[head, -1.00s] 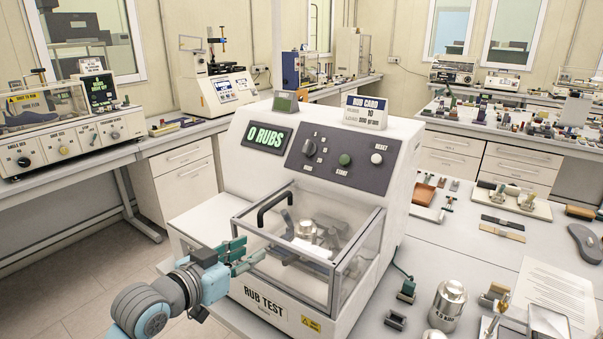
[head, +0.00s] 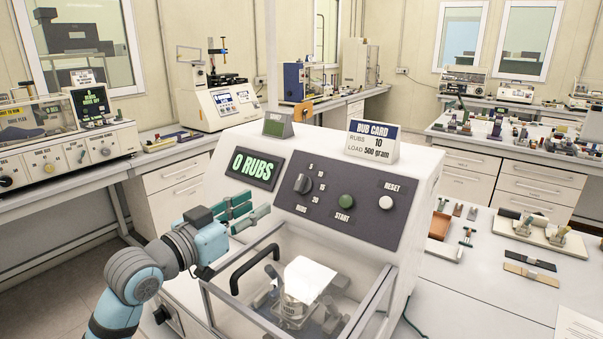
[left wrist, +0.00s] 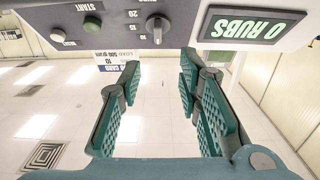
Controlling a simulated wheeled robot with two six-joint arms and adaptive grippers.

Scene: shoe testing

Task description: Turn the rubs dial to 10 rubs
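The rubs dial (head: 302,184) is a dark round knob on the dark sloping panel of the rub tester, with small numbers to its right. I cannot tell for sure which number it points to. The display (head: 254,169) left of it reads 0 RUBS in green. My left gripper (head: 257,207) is open and empty in front of the panel, left of and a little below the dial, not touching it. In the left wrist view the green fingers (left wrist: 160,70) are spread, with the dial (left wrist: 158,28) upside down beyond them. My right gripper is not in view.
The green START button (head: 347,202) and white RESET button (head: 385,202) are right of the dial. The rub card (head: 372,141) on top reads 10 rubs, 500 gram. The clear hood with its black handle (head: 254,268) is below my left gripper.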

